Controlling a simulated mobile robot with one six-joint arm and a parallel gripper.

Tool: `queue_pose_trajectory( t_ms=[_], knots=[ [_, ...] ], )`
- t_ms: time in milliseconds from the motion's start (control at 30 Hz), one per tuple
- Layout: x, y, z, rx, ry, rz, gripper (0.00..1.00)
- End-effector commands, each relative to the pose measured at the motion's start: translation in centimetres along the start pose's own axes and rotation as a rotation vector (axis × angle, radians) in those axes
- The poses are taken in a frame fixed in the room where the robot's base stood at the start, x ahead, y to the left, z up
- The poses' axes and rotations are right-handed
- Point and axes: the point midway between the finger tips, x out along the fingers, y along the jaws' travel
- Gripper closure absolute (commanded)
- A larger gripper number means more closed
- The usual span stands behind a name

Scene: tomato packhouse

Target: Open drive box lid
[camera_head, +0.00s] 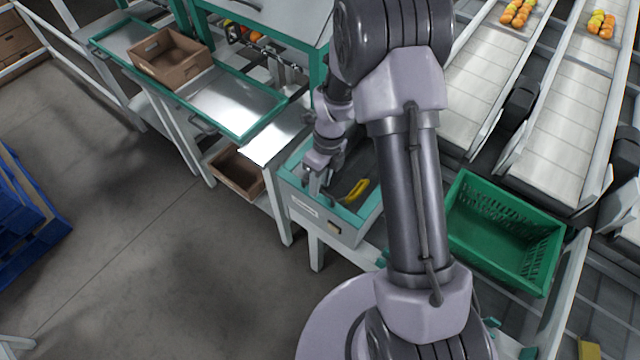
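The drive box (310,208) is a grey box with a teal rim, just left of my arm in the camera_head view. It has a pale label and a small dark-and-yellow part on its front. A yellow handle-like piece (357,189) shows within the teal rim. I cannot tell whether it sits on a lid or inside the box. My gripper (318,188) points down over the left part of the box. Its fingertips are small and partly hidden, so its opening and any contact are unclear. My arm hides the box's right and back parts.
A green crate (505,235) stands right of my arm, beside conveyor lanes (560,115) carrying tomatoes. A metal bench (215,95) with a brown box (170,60) is at upper left. Another brown box (236,172) sits below.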

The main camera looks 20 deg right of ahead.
Motion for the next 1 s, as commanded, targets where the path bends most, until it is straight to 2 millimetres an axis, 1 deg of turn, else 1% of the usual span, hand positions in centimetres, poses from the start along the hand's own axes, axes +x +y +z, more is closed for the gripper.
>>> queue_pose_trajectory(
  t_ms=[200,233,300,400,1000],
  knots=[
    [0.01,0.02,0.0,0.0,0.0,0.0,0.67],
    [0.01,0.02,0.0,0.0,0.0,0.0,0.69],
    [0.0,0.02,0.0,0.0,0.0,0.0,0.83],
    [-0.01,0.02,-0.01,0.0,0.0,0.0,1.0],
    [-0.02,0.02,-0.01,0.0,0.0,0.0,1.0]
  ],
)
